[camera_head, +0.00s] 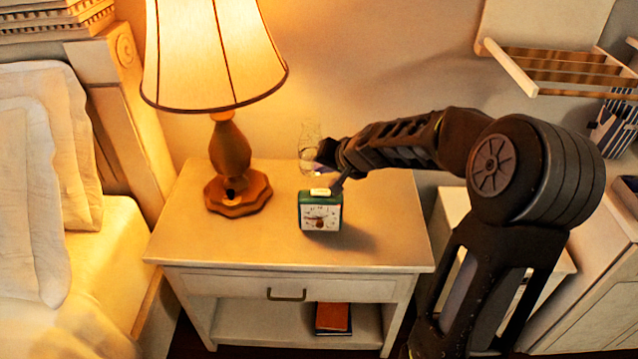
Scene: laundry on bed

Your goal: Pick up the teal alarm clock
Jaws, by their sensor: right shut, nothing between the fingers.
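The teal alarm clock (320,215) stands upright on the nightstand top (250,243), its white face turned to the front. My right arm comes in from the right, and my right gripper (328,178) is just above and behind the clock's top. The gripper is shut with nothing held. Whether a fingertip touches the clock's top cannot be told. My left gripper is not in view.
A lit lamp (231,160) with a wooden base stands left of the clock. A clear glass object (309,150) is behind the clock, close to the gripper. The bed (100,270) is at the left. Free nightstand surface lies in front of the clock.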

